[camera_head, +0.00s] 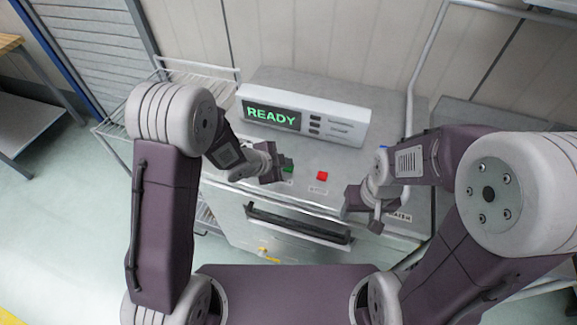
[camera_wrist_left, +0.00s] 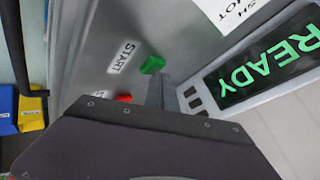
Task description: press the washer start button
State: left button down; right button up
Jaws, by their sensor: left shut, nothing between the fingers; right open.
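The washer (camera_head: 340,190) is a grey metal machine with a white display panel lit "READY" in green (camera_head: 272,115). The green start button (camera_head: 288,168) sits on its top, partly hidden behind my left gripper (camera_head: 276,163) in the head view. In the left wrist view the green button (camera_wrist_left: 152,65), beside a "START" label (camera_wrist_left: 122,57), is just beyond the tip of my left gripper (camera_wrist_left: 158,88). The left gripper is shut and empty; I cannot tell whether it touches the button. My right gripper (camera_head: 368,208) is open and empty over the washer's right front.
A red button (camera_head: 322,176) is right of the green one. A dark handle bar (camera_head: 298,222) crosses the washer front. A wire rack (camera_head: 180,72) stands at left. A pipe (camera_head: 420,60) runs up the wall behind. Blue and yellow bins (camera_wrist_left: 30,110) show in the wrist view.

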pick_arm(q)
jog(key=shift+f, duration=0.15)
dwell(0.3)
jog(key=shift+r+p, duration=0.75)
jog(key=shift+r, duration=0.15)
notch_tip(320, 180, up, 5)
jog(key=p, duration=0.4)
jog(key=shift+r+p, duration=0.1)
jog(key=shift+p, duration=0.3)
